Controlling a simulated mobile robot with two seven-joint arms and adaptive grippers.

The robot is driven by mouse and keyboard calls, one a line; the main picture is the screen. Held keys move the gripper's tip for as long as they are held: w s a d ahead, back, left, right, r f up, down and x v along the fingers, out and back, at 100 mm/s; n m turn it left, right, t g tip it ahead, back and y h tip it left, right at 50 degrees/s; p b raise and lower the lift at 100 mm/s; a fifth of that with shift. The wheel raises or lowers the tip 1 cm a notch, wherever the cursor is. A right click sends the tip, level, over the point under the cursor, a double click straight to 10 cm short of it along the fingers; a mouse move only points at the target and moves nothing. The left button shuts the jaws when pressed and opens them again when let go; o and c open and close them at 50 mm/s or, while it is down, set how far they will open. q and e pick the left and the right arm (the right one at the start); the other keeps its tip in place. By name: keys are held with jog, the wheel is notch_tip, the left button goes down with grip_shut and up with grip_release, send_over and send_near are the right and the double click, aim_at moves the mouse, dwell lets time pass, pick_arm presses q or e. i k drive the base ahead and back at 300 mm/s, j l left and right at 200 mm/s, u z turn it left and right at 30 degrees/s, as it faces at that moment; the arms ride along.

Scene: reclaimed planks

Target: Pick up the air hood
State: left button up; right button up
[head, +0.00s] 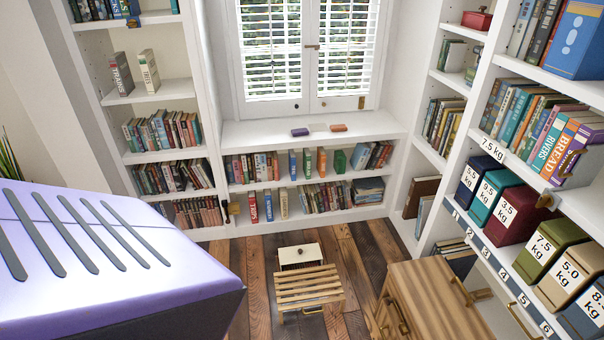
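A large lilac casing (110,245) with several dark slots in its top and a dark lower side fills the lower left of the head view, very close to the camera. It looks like the air hood, though I cannot be sure. Its left and lower parts run out of the picture. What bears it is hidden, and I cannot tell whether anything holds it. Neither of my grippers shows in this view.
A slatted wooden stool (308,289) and a cream-topped box (300,254) stand on the plank floor (262,300). A wooden cabinet (440,302) stands lower right. Bookshelves line the walls; weight-labelled boxes (518,212) fill the right shelf. Small blocks (300,132) lie on the window ledge.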

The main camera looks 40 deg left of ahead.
aim_at(289, 255)
jog(key=i+j, duration=0.1)
jog(key=j, duration=0.45)
jog(key=i+j, duration=0.15)
jog(key=j, duration=0.35)
jog(key=i+j, duration=0.1)
jog(key=j, duration=0.45)
jog(key=i+j, duration=0.15)
jog(key=j, duration=0.35)
jog(key=i+j, duration=0.1)
jog(key=j, duration=0.45)
jog(key=i+j, duration=0.1)
jog(key=j, duration=0.4)
jog(key=i+j+z, duration=0.1)
jog(key=j, duration=0.45)
